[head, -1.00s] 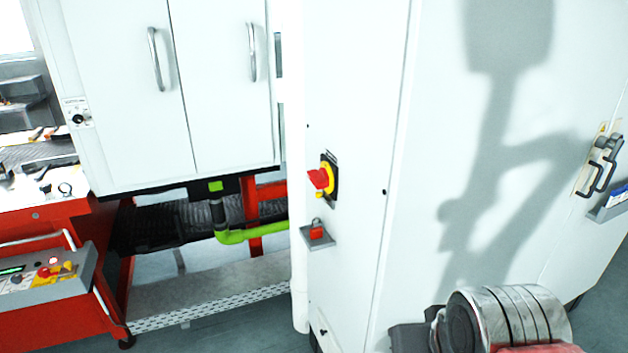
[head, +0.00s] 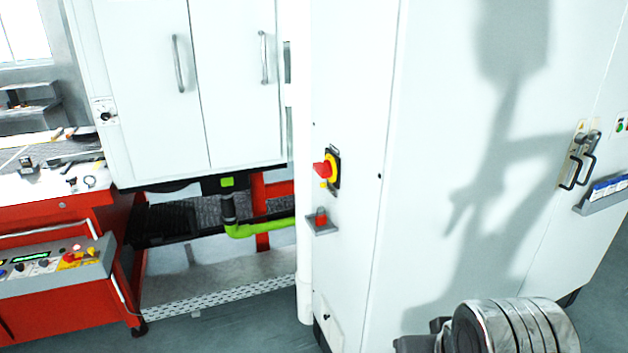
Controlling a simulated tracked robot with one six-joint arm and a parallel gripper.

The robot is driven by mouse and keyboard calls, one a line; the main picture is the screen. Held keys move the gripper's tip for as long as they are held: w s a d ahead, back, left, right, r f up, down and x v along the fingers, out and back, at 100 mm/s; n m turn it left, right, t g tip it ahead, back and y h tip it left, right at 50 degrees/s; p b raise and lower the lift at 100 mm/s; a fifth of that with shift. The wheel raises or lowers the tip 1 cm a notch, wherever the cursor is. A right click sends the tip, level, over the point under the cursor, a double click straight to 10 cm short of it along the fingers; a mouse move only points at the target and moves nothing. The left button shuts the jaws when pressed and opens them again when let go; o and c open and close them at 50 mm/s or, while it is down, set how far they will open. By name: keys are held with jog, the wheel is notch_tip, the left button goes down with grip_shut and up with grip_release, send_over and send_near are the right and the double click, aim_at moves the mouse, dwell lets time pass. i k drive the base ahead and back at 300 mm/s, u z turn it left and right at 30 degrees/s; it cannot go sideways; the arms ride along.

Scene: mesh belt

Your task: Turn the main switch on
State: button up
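The main switch (head: 323,169) is a red rotary handle on a yellow and black plate, on the narrow side of the white cabinet (head: 345,60). I cannot tell its exact on or off position from this angle. Below it, a red padlock (head: 321,217) stands on a small grey shelf, apart from the switch. My gripper is not in view; only a silver cylindrical part of my arm shows at the bottom right, with its shadow on the cabinet front.
A red machine with a control panel (head: 55,262) stands at the left. A white two-door cabinet (head: 190,90) hangs behind, with a green pipe (head: 262,229) below. Door handles (head: 578,160) and a grey holder (head: 604,194) project at the right. Grey floor (head: 235,328) is open at the bottom.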

aim_at(324, 170)
jog(key=k, duration=0.9)
jog(key=u, duration=0.25)
jog(key=i, duration=0.65)
jog(key=u, duration=0.65)
jog(key=i, duration=0.65)
jog(key=u, duration=0.8)
jog(key=i, duration=0.9)
jog(key=u, duration=0.4)
